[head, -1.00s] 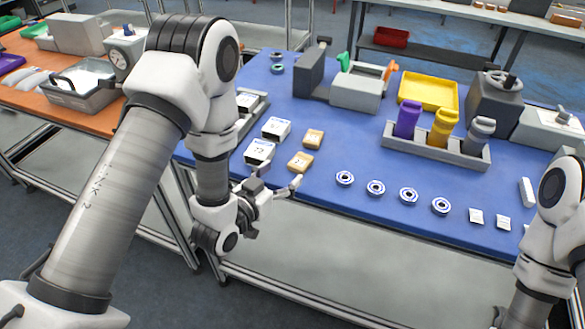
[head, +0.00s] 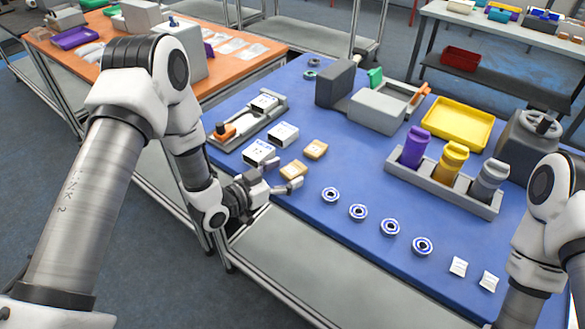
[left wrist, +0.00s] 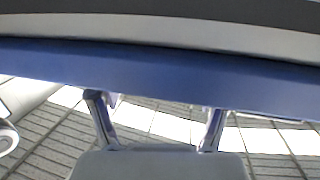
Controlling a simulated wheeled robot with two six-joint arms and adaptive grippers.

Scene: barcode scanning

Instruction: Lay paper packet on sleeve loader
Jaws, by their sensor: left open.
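Two small tan packets, which look like the paper packets, lie on the blue table in the head view: the far one (head: 316,149) and the near one (head: 293,170). A long grey tray with an orange block (head: 250,121), which looks like the sleeve loader, lies at the table's left end with a white-topped piece in it. My left gripper (head: 282,176) is open at the table's front edge, close to the near packet. Whether it touches is unclear. In the left wrist view its fingers (left wrist: 158,108) are apart with nothing between them. My right gripper is out of view.
Two white-topped boxes (head: 283,134) lie between tray and packets. Several round rings (head: 358,212) and two white squares (head: 459,267) line the front edge. A bottle rack (head: 440,185) and yellow tray (head: 458,123) stand behind. An orange table (head: 235,75) is at the left.

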